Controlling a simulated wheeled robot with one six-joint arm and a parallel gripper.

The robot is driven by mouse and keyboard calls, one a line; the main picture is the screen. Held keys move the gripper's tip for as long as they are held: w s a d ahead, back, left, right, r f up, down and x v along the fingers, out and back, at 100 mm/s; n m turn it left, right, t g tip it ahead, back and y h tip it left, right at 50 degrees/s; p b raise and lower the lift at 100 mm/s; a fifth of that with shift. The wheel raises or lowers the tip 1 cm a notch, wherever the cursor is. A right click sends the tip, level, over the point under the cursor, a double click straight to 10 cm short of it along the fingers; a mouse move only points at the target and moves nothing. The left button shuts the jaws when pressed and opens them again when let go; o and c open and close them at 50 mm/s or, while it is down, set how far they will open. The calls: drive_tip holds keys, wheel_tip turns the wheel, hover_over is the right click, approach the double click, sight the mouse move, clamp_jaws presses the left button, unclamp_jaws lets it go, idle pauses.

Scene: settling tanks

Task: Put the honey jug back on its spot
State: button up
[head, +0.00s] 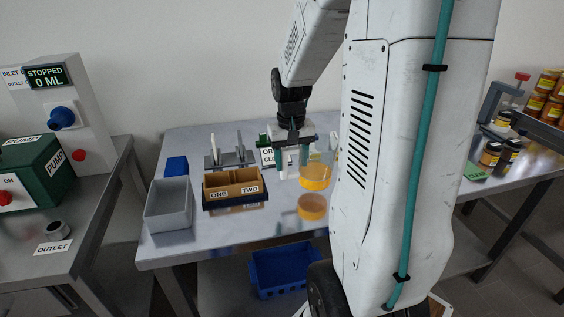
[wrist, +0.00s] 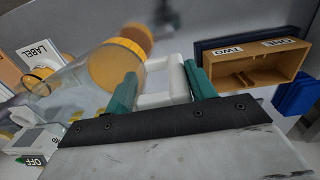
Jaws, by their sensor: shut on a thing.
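The honey jug (head: 316,172) is a clear vessel with amber honey at its bottom. It hangs upright at the right part of the middle table, partly behind my arm. My gripper (head: 293,150) is just left of it, pointing down. In the wrist view, the green fingers of my gripper (wrist: 162,85) are closed on the white handle of the jug (wrist: 75,82). An orange patch on the shiny table below looks like the jug's reflection, with a gap between, so the jug seems lifted. I cannot make out its marked spot.
The brown ONE/TWO box (head: 233,187) and a grey bin (head: 168,204) stand left of the jug. A rack (head: 230,158) and a sign (head: 267,157) stand behind. A blue crate (head: 284,270) sits under the table. The front table strip is clear.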

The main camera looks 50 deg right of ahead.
drive_tip(key=shift+w+d+f, duration=0.15)
drive_tip(key=shift+w+f, duration=0.1)
drive_tip(key=shift+f, duration=0.35)
drive_tip(key=shift+w+d+f, duration=0.2)
drive_tip(key=shift+w+f, duration=0.1)
drive_tip(key=shift+f, duration=0.35)
drive_tip(key=shift+w+d+f, duration=0.15)
drive_tip(key=shift+w+f, duration=0.1)
drive_tip(key=shift+f, duration=0.35)
drive_tip(key=o, duration=1.5)
drive_tip(key=shift+f, duration=0.1)
